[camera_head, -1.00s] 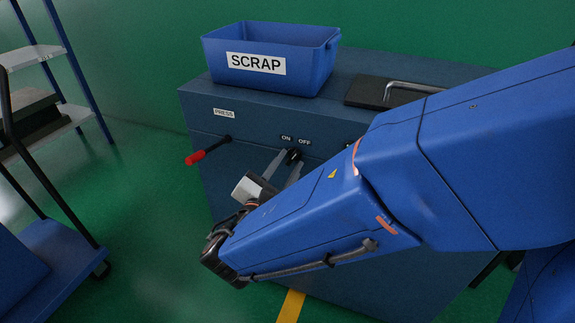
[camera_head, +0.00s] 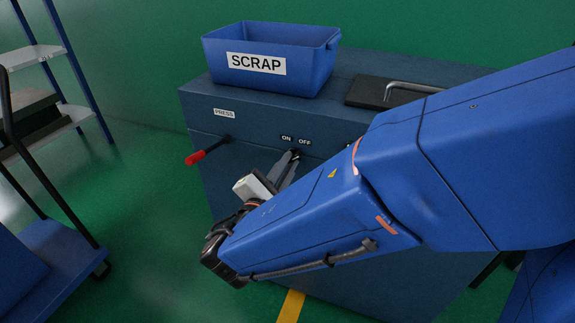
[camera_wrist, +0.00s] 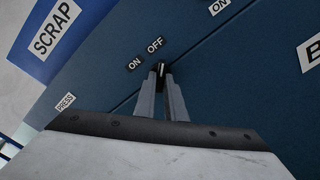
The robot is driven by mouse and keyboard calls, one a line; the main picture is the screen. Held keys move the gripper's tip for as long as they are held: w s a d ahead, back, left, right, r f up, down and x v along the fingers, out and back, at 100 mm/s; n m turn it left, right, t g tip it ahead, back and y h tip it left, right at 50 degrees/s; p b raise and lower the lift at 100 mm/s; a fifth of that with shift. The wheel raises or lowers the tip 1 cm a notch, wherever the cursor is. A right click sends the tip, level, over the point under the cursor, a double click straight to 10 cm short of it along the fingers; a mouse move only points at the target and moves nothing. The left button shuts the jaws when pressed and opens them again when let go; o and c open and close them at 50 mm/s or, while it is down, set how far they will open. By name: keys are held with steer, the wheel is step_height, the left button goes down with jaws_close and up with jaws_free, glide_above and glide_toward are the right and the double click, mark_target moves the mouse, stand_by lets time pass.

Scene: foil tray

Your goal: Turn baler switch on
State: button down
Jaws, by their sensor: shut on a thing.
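The baler (camera_head: 240,128) is a dark blue cabinet. Its switch (camera_wrist: 161,68) is a small dark knob below the ON and OFF labels (camera_wrist: 146,54) in the wrist view. My gripper (camera_wrist: 163,76) reaches the front panel and its two grey fingers are shut on the switch. In the head view the gripper (camera_head: 291,158) is at the panel just below the labels, and the fingers largely hide the switch. The knob's exact turn is hard to tell.
A blue SCRAP bin (camera_head: 270,62) stands on the cabinet top, beside a black plate with a metal handle (camera_head: 410,88). A red-tipped PRESS lever (camera_head: 208,151) sticks out left of the switch. A shelf rack (camera_head: 40,58) and cart (camera_head: 50,262) are at the left.

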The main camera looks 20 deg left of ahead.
steer(key=shift+r+m, duration=0.1)
steer(key=shift+m, duration=4.1)
steer(key=c, duration=1.8)
jaws_free()
steer(key=shift+s, duration=0.1)
steer(key=s, duration=0.5)
steer(key=s+a, duration=0.1)
steer(key=s, duration=1.1)
steer(key=shift+s+a, duration=0.1)
steer(key=shift+a, duration=0.15)
